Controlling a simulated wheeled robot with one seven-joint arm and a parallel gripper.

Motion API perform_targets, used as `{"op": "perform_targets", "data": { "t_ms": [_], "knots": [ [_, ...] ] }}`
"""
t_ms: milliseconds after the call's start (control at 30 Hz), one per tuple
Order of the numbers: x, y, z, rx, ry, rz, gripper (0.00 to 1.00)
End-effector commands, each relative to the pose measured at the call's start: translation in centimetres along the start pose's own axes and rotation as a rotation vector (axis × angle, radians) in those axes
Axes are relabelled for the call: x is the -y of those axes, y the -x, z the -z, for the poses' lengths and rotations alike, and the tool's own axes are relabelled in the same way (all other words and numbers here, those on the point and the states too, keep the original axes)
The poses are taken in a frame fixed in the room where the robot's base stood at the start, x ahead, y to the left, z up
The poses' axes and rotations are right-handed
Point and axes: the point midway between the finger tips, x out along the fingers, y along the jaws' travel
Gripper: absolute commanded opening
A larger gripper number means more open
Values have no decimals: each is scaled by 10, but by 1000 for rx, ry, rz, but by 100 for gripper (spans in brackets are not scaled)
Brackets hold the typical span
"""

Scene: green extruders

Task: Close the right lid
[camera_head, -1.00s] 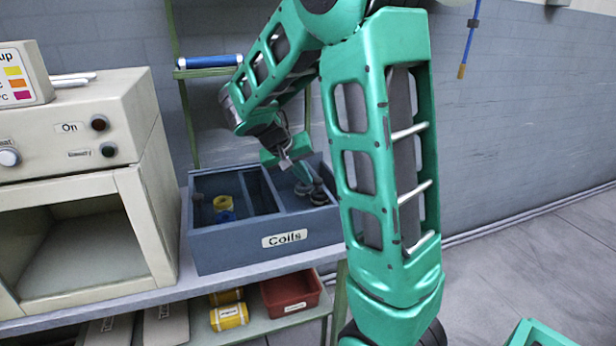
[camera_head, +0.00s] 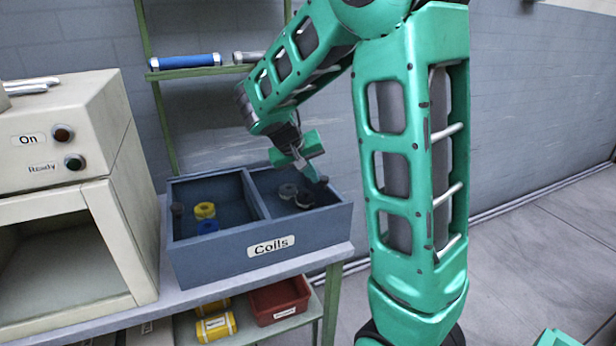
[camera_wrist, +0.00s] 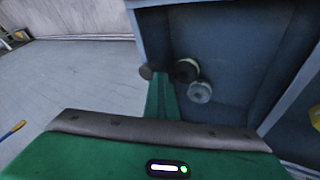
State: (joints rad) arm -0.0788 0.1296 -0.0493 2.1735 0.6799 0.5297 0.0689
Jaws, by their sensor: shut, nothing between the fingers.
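A blue-grey box labelled Coils (camera_head: 300,231) stands on the workbench with two compartments, both open from above. The left one holds a yellow coil (camera_head: 204,210) and a blue coil (camera_head: 207,227). The right one holds a grey coil (camera_head: 288,190) and dark coils (camera_head: 306,198). I cannot make out a separate right lid in either view. My gripper (camera_head: 318,180) is shut and empty, pointing down at the right compartment near its back right side. In the wrist view its fingers (camera_wrist: 160,82) reach beside the coils; whether they touch anything I cannot tell.
A cream oven-like machine (camera_head: 60,190) stands close to the left of the box. Below are a red bin (camera_head: 280,300) and yellow packs (camera_head: 216,326). A green rack with a blue roll (camera_head: 186,62) stands behind. The floor to the right is open.

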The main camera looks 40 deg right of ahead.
Motion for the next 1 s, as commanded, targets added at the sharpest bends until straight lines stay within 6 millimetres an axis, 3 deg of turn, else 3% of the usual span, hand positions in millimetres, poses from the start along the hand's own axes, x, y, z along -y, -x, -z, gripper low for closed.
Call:
{"op": "perform_targets", "data": {
  "t_ms": [67, 300, 500, 700, 1000],
  "knots": [
    [-2, 0, 0, 3, -9, -10, 0],
    [29, 22, 0, 2, -4, -4, 0],
    [28, 66, 1, 0, -6, -1, 0],
    [26, 98, 1, 3, -8, -3, 0],
    [24, 117, 1, 5, -10, -5, 0]
  ]
}}
